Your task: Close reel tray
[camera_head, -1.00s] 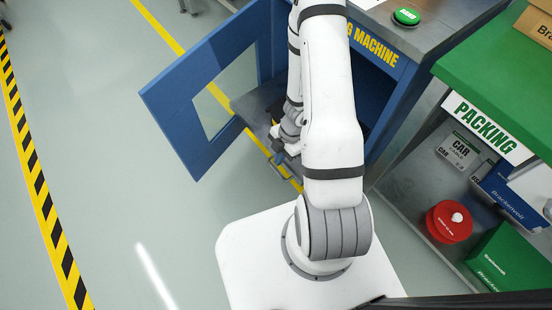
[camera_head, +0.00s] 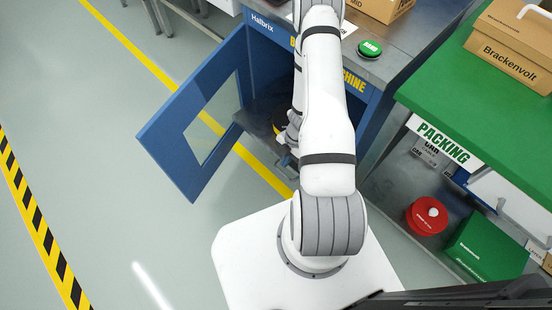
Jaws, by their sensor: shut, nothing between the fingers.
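The blue machine (camera_head: 262,22) stands behind my arm with its blue windowed door (camera_head: 190,130) swung wide open to the left. In its opening, the grey reel tray (camera_head: 252,117) shows to the left of my arm and seems to stick out past the front. My gripper (camera_head: 287,143) is at the tray's front area, mostly hidden behind my wrist and forearm. It is shut and empty. Whether it touches the tray cannot be seen.
A green-topped packing bench (camera_head: 475,110) stands on the right, with a cardboard box (camera_head: 510,45) on top and a red reel (camera_head: 426,216) and a green box (camera_head: 487,247) below. A green button (camera_head: 370,49) is on the machine top. The floor at left is clear.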

